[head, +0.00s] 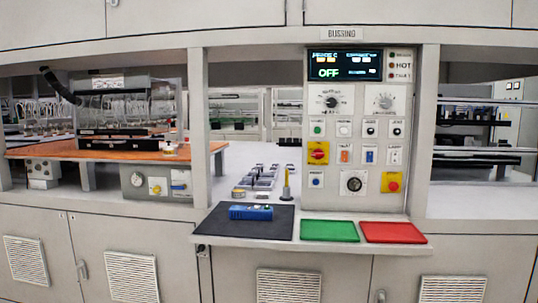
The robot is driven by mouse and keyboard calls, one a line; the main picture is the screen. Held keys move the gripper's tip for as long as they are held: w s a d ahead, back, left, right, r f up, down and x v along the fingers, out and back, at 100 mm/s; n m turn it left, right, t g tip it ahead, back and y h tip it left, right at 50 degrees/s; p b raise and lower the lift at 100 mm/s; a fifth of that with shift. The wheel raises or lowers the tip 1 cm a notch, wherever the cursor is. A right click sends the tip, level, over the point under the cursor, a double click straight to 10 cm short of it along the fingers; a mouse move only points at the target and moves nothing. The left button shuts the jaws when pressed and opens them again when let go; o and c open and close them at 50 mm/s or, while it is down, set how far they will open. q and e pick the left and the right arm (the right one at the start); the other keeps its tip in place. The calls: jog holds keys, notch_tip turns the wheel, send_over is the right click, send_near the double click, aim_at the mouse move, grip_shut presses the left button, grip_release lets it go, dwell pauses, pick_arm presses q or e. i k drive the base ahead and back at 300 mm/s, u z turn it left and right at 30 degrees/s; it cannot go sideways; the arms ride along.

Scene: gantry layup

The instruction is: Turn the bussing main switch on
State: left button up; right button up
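The bussing control panel (355,195) stands upright under a sign (341,34) reading BUSSING. Its dark display (345,66) shows OFF in large letters. A red rotary switch on a yellow plate (318,153) sits at the panel's left, below a row of small round buttons; it looks like the main switch. Its handle's exact angle is too small to read. A red round button on a yellow plate (391,182) is at the lower right. A black round knob or keyed switch (354,184) is at the lower middle. Neither of my grippers is in view.
A shelf in front holds a dark mat (220,222) with a blue device (251,212), a green tray (329,230) and a red tray (394,232). Two dials (332,102) (385,102) sit high on the panel. Grey posts flank the bay.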

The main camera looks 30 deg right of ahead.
aim_at(318, 154)
jog(key=z, duration=0.3)
jog(key=i, duration=0.9)
jog(key=z, duration=0.55)
